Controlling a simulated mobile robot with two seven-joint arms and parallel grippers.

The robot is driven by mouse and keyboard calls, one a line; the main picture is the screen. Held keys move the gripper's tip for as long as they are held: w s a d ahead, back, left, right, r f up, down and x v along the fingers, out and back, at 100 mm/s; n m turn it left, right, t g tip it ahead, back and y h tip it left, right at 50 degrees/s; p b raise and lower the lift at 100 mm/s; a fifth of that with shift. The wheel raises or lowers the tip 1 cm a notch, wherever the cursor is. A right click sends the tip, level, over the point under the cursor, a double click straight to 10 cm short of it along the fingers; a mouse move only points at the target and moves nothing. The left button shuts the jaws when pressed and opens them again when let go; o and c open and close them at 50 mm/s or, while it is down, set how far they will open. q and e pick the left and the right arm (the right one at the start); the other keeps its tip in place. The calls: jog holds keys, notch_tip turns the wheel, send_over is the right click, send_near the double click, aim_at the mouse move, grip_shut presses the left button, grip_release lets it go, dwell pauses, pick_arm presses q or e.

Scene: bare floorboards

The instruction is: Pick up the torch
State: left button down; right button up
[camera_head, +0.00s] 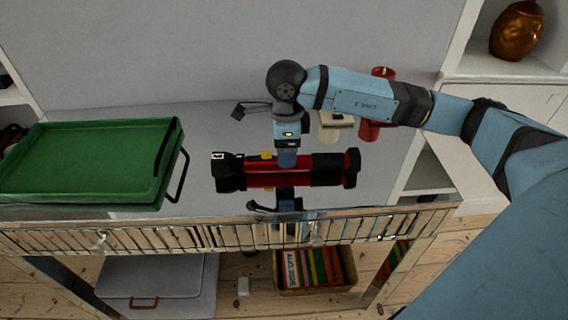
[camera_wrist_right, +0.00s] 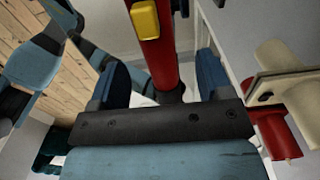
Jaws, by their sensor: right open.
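The torch (camera_head: 262,178) is red with black ends and a yellow switch. It lies crosswise on the shiny tabletop in the head view. My right gripper (camera_head: 287,160) comes down from above at the middle of the torch, open. In the right wrist view, the torch's red barrel (camera_wrist_right: 158,50) passes between the two spread blue fingers of the right gripper (camera_wrist_right: 162,80). I cannot tell whether a finger touches it. My left gripper is not in view.
A green tray (camera_head: 85,160) stands left on the table. A red candle (camera_head: 383,73) and a cream object (camera_head: 336,119) stand behind, right of the gripper. The surface mirrors things. Below are a box of books (camera_head: 315,268) and a grey case (camera_head: 158,283).

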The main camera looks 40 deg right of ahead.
notch_tip(320, 180, down, 5)
jog(key=shift+s+b, duration=0.1)
jog(key=shift+b, duration=0.4)
jog(key=c, duration=1.2)
jog(key=shift+o, duration=0.2)
jog(key=shift+r, duration=0.15)
